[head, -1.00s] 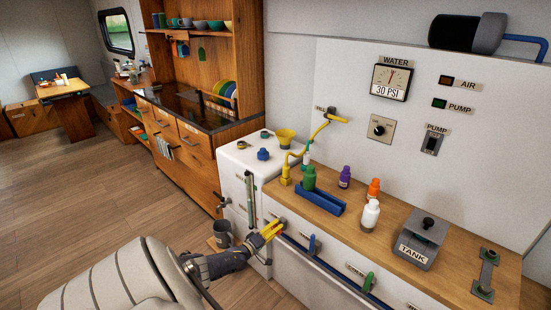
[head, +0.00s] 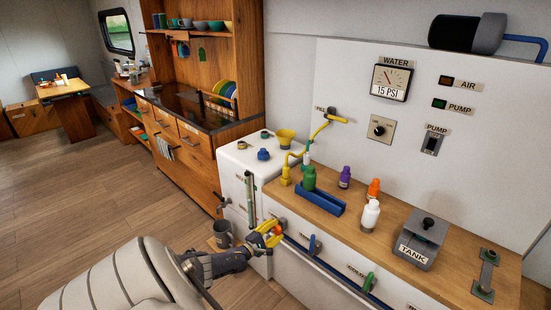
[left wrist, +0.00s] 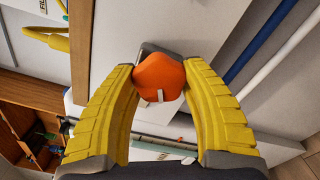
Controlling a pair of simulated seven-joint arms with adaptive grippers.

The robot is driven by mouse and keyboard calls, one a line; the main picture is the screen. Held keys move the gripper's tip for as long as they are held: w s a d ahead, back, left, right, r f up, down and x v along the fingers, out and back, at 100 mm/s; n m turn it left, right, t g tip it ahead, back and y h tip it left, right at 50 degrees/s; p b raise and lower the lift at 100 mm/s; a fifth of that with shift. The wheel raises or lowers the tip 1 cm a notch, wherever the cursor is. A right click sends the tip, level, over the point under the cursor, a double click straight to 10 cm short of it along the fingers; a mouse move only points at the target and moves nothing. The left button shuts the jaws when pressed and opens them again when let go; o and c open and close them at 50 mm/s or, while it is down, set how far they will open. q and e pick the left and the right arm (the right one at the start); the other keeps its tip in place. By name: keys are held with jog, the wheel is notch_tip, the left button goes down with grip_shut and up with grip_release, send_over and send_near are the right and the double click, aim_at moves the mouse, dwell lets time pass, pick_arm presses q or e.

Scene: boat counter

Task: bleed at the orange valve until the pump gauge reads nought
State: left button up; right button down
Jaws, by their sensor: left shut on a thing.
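My left gripper (head: 268,236), with yellow fingers, is at the front of the white counter, near its left end. In the left wrist view my left gripper (left wrist: 162,85) is shut on the orange valve knob (left wrist: 160,76), one finger on each side. The knob sits on a grey body, partly hidden behind it. The water gauge (head: 391,78) on the white panel shows 15 PSI, its needle left of upright. The pump switch (head: 432,144) is on the panel at the right; I cannot tell its position. My right gripper is not in view.
A grey mug (head: 222,234) stands low, left of my left gripper. A blue valve handle (head: 312,244) and a green one (head: 369,281) lie along the same front, by a rail. Bottles, a blue tray (head: 306,198) and the tank pedestal (head: 420,242) stand on the counter.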

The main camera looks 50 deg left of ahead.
pick_arm(q)
jog(key=shift+a+n, duration=0.2)
jog(key=shift+n, duration=0.5)
jog(key=o, duration=1.2)
jog(key=shift+d, duration=0.15)
jog(key=shift+s+d, duration=0.2)
jog(key=shift+s, duration=1.8)
jog(key=shift+s+d, duration=0.2)
jog(key=shift+s, duration=1.75)
jog(key=shift+s+d, duration=0.2)
jog(key=shift+s, duration=1.8)
